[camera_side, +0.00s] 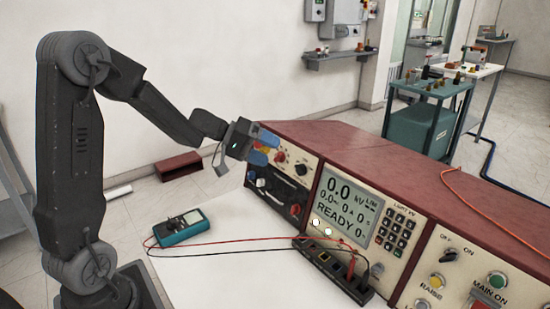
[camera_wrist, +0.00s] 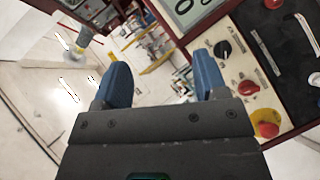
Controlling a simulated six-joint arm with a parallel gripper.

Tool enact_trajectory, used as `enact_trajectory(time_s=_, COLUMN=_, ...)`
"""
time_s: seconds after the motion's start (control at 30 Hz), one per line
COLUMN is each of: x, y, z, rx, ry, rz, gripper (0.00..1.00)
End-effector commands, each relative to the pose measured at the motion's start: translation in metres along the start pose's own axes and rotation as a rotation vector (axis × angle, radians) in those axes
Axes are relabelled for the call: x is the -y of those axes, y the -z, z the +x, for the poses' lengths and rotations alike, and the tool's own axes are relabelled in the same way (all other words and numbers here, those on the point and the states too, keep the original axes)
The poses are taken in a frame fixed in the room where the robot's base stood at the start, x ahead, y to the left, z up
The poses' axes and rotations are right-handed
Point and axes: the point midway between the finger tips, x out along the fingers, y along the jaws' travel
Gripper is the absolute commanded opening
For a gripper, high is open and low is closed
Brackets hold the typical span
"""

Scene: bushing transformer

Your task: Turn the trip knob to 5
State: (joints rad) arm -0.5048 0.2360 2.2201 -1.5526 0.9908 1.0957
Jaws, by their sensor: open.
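A cream panel (camera_side: 290,150) at the left end of the red console carries a black knob (camera_side: 301,169) and a red knob (camera_side: 281,156). In the wrist view the black knob (camera_wrist: 222,48) and the red knob (camera_wrist: 248,87) sit right of my right finger. Which one is the trip knob, and its setting, I cannot read. My gripper (camera_side: 263,147) is open, its blue fingers in front of the panel's upper left. In the wrist view nothing is between the fingers of my gripper (camera_wrist: 161,68); they appear offset from both knobs.
A red mushroom button on a yellow base (camera_wrist: 267,125) is beside the red knob. A display (camera_side: 350,200) and keypad (camera_side: 397,230) are further right. A teal multimeter (camera_side: 182,227) and a black terminal block (camera_side: 333,268) with leads are on the white table (camera_side: 225,285).

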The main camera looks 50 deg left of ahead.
Motion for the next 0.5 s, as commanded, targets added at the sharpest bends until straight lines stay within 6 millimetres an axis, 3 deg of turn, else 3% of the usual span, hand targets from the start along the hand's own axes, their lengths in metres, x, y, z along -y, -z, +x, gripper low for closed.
enact_trajectory(time_s=0.03, x=0.031, y=0.023, z=-0.003, rx=-0.084, ry=-0.015, rz=-0.053, gripper=0.66)
enact_trajectory(time_s=0.1, x=0.066, y=0.05, z=-0.012, rx=-0.203, ry=-0.03, rz=-0.099, gripper=0.66)
enact_trajectory(time_s=0.23, x=0.123, y=0.08, z=-0.029, rx=-0.381, ry=-0.024, rz=-0.155, gripper=0.66)
enact_trajectory(time_s=0.33, x=0.151, y=0.091, z=-0.04, rx=-0.465, ry=-0.01, rz=-0.178, gripper=0.66)
enact_trajectory(time_s=0.5, x=0.165, y=0.098, z=-0.04, rx=-0.51, ry=-0.001, rz=-0.185, gripper=0.66)
